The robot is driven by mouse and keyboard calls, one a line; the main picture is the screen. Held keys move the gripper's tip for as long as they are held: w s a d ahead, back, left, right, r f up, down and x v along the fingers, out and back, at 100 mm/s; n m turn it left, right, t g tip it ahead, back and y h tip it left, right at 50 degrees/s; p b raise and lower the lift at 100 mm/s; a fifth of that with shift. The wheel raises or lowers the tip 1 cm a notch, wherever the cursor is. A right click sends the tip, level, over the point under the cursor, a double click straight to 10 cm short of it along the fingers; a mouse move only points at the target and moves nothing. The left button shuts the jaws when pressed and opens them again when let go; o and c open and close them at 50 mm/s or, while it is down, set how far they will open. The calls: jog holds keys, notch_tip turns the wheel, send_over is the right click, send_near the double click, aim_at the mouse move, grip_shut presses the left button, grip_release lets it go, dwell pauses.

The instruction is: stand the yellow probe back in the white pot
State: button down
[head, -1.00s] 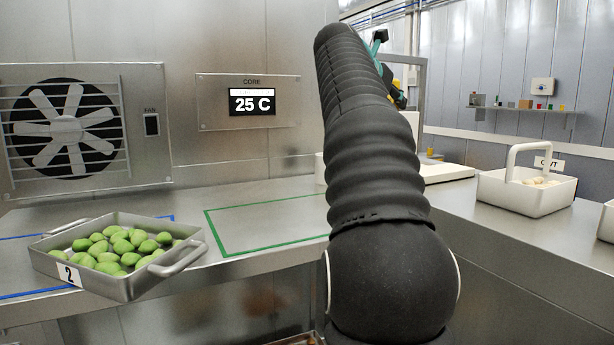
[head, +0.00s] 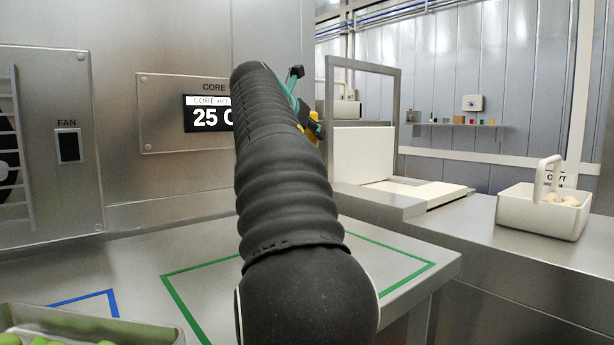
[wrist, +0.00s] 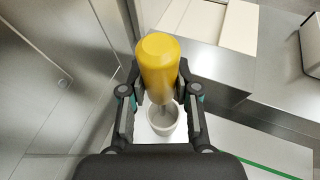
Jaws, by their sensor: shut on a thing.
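The yellow probe (wrist: 157,65) is between the two fingers of my gripper (wrist: 160,84) in the wrist view, its thick handle end toward the camera. The fingers are shut on it. The white pot (wrist: 154,129) shows below, between the finger links, its round opening under the probe's thin grey shaft. I cannot tell whether the shaft tip is inside the pot or above it. In the head view my arm hides most of the gripper and the pot; only teal gripper parts (head: 292,80) and a bit of yellow (head: 313,128) show beside it.
A green outline (head: 190,315) marks the steel counter. A metal tray (head: 90,322) of green pasta is at the lower left. A metal frame (head: 397,110) and white slab (head: 440,190) stand behind. A white handled basket (head: 520,212) is at the right.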

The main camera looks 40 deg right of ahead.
jog(key=shift+s+f+b, duration=0.1)
jog(key=shift+f+b, duration=0.95)
jog(key=shift+f, duration=1.8)
jog(key=c, duration=0.9)
grip_release()
jog(key=shift+o, duration=0.2)
jog(key=p+v, duration=0.1)
jog(key=v, duration=1.1)
